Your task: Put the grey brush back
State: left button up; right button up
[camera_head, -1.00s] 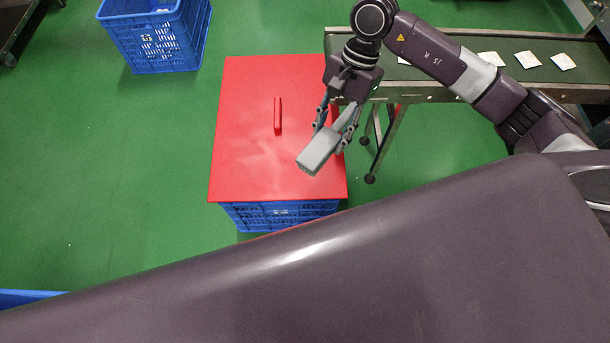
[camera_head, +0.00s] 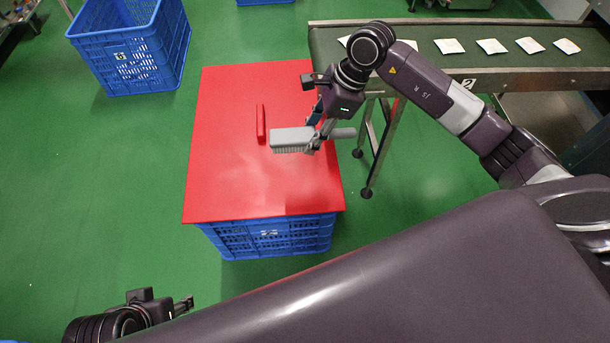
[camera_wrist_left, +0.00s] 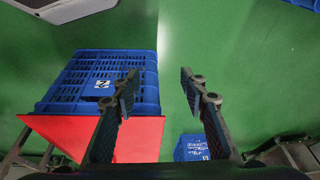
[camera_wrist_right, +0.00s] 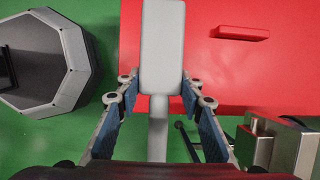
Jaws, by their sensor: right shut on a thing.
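The grey brush (camera_head: 292,139) is in my right gripper (camera_head: 322,138), above the right part of a red lid. In the right wrist view the brush (camera_wrist_right: 162,50) points away from the wrist, with its handle between the fingers (camera_wrist_right: 155,100). In the head view its bristle side shows toward the camera. The red lid (camera_head: 225,180) has a raised red handle (camera_head: 261,124) and lies on a blue crate (camera_head: 270,238). My left gripper (camera_wrist_left: 197,90) is open and empty, with its fingers apart; it is at the lower left in the head view.
A conveyor (camera_head: 460,70) with several white teabag packets (camera_head: 490,46) stands at the upper right, on metal legs (camera_head: 370,165). Another blue crate (camera_head: 130,50) stands on the floor at the upper left. Green floor (camera_head: 100,190) is free left of the lid.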

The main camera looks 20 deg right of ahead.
jog(key=b, duration=0.1)
send_over(305, 179)
jog(key=d, duration=0.1)
notch_tip(305, 179, down, 8)
jog(key=f, duration=0.2)
jog(key=f+b, duration=0.1)
jog(key=shift+s+d+f, duration=0.15)
jog(key=shift+d+f, duration=0.05)
jog(key=shift+f, duration=0.2)
notch_tip(305, 179, down, 4)
jog(key=shift+f+b, duration=0.1)
jog(key=shift+b, duration=0.35)
pick_arm(q)
jog(key=w+d+r+t+h, duration=0.1)
jog(key=w+t, duration=0.3)
jog(key=w, duration=0.5)
jog(key=shift+d, duration=0.9)
jog(key=shift+w+r, duration=0.1)
jog(key=shift+w+d+r+t, duration=0.1)
jog(key=shift+w+r+t, duration=0.1)
jog(key=shift+w+t, duration=0.1)
pick_arm(e)
jog(key=shift+f, duration=0.1)
jog(key=o, duration=1.3)
pick_arm(q)
jog(key=shift+s, duration=0.1)
